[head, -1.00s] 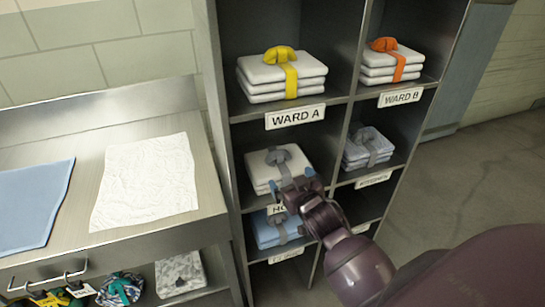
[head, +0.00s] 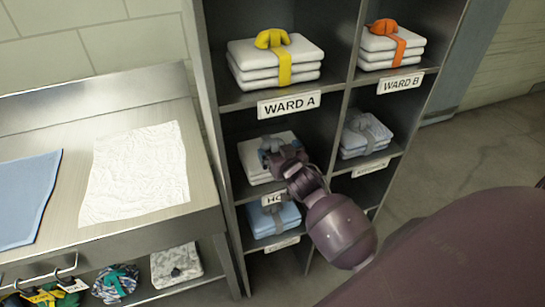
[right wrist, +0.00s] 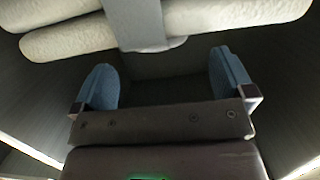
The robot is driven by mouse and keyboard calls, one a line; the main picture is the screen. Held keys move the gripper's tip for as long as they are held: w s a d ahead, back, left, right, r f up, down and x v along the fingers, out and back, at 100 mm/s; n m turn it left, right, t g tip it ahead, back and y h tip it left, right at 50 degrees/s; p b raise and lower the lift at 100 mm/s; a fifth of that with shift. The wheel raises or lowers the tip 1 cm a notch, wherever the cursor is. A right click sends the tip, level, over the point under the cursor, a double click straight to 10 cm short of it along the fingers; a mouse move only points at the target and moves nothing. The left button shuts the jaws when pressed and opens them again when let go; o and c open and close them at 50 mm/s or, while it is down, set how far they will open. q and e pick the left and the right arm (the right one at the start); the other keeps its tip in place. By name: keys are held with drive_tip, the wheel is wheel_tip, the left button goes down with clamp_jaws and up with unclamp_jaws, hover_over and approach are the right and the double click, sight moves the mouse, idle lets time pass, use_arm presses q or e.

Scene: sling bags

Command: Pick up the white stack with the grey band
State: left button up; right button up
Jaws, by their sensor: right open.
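The white stack with the grey band (head: 250,161) lies in the middle-left shelf compartment, partly hidden behind my right gripper. In the right wrist view, the white stack (right wrist: 65,43) crosses the top, with the flat grey band (right wrist: 137,22) running down its side. My right gripper (head: 275,152) is at this compartment, in front of the stack and overlapping its right part. In the right wrist view, the right gripper (right wrist: 165,82) has its two blue fingertips wide apart with nothing between them. The band lies beyond the gap, apart from both fingers. My left gripper is not in view.
Dividers bound each compartment closely. A metal table (head: 100,230) with a white cloth (head: 135,175) stands left.

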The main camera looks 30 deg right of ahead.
sight(275, 143)
drive_tip(key=x, duration=0.5)
drive_tip(key=shift+d+r, duration=0.1)
